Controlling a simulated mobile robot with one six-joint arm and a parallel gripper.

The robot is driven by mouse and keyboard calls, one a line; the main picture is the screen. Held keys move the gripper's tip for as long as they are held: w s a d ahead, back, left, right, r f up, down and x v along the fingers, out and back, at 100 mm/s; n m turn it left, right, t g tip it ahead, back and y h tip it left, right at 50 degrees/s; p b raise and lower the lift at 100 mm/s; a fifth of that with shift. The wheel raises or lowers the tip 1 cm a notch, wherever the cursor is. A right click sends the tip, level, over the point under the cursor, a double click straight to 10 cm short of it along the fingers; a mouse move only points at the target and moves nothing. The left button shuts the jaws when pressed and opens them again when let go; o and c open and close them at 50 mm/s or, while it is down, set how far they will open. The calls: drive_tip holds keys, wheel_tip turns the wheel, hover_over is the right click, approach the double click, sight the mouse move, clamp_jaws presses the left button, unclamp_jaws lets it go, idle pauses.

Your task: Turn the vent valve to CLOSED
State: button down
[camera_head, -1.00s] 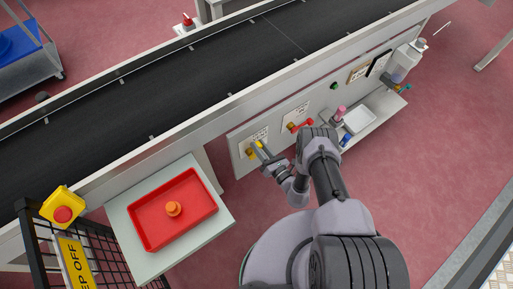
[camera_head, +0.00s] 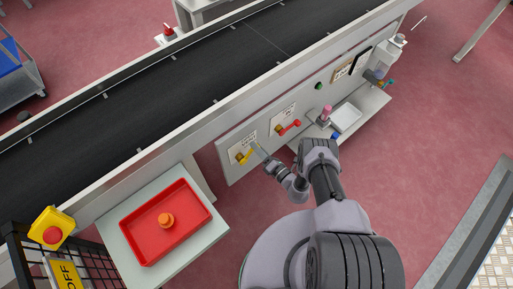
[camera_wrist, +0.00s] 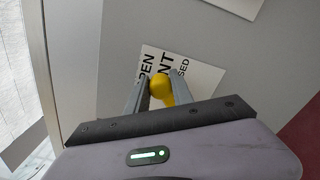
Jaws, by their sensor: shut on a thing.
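The yellow vent valve handle (camera_head: 244,156) is on a light panel on the side of the conveyor. A white label (camera_wrist: 206,78) behind it shows "OPEN" on the left, a partly covered "VENT" in the middle and "CLOSED" cut short on the right. My gripper (camera_wrist: 160,91) is shut on the yellow handle (camera_wrist: 162,94), with a finger on each side of it. In the head view my gripper (camera_head: 259,149) reaches the panel at the handle. The handle's exact angle against the label is hard to tell.
A second valve with a red handle (camera_head: 290,128) sits just right on the same panel. A shelf (camera_head: 368,107) with bottles and a white tray is further right. A red tray (camera_head: 140,245) with an orange object stands at left, near a yellow box with a red button (camera_head: 52,233).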

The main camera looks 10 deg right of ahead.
drive_tip(key=shift+w, duration=0.15)
drive_tip(key=c, duration=1.1)
unclamp_jaws()
